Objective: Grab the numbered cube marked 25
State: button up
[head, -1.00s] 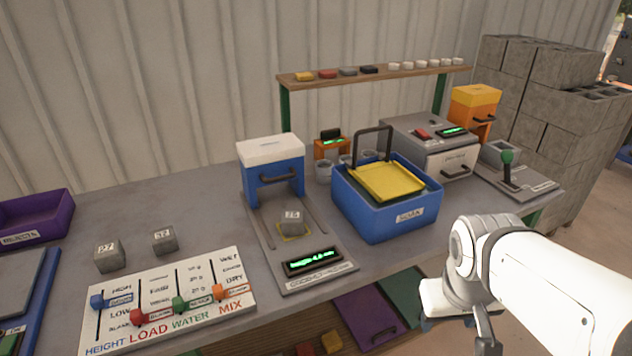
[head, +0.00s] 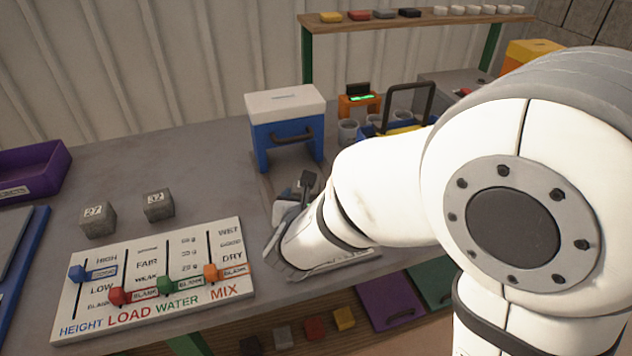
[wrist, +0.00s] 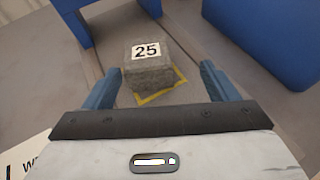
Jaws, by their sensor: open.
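The grey cube marked 25 (wrist: 148,68) sits on a yellow-outlined square in the wrist view, with its number facing up. My gripper (wrist: 160,80) is open, with its two blue fingers on either side of the cube's near part in that view. I cannot tell whether the fingers are level with the cube or still above it. In the head view my gripper (head: 292,205) is over the press plate, and my arm hides the cube there.
Cubes marked 27 (head: 98,220) and 32 (head: 158,206) stand on the table at left, behind the slider board (head: 150,275). A blue press with a white top (head: 285,125) stands just behind my gripper. A blue bin (wrist: 265,40) is at right in the wrist view.

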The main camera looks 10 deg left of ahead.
jog(key=shift+w+a+f+n+y, duration=0.2)
jog(key=shift+w+a+f+n, duration=0.1)
jog(key=shift+w+a, duration=0.2)
jog(key=shift+w+a+f+n+y, duration=0.2)
jog(key=shift+w+a+f+n, duration=0.15)
jog(key=shift+w, duration=0.2)
jog(key=shift+x, duration=3.1)
jog(key=shift+c, duration=0.4)
jog(key=c, duration=1.2)
jog(key=shift+a+r, duration=0.1)
jog(key=shift+c, duration=0.9)
jog(key=shift+r, duration=0.1)
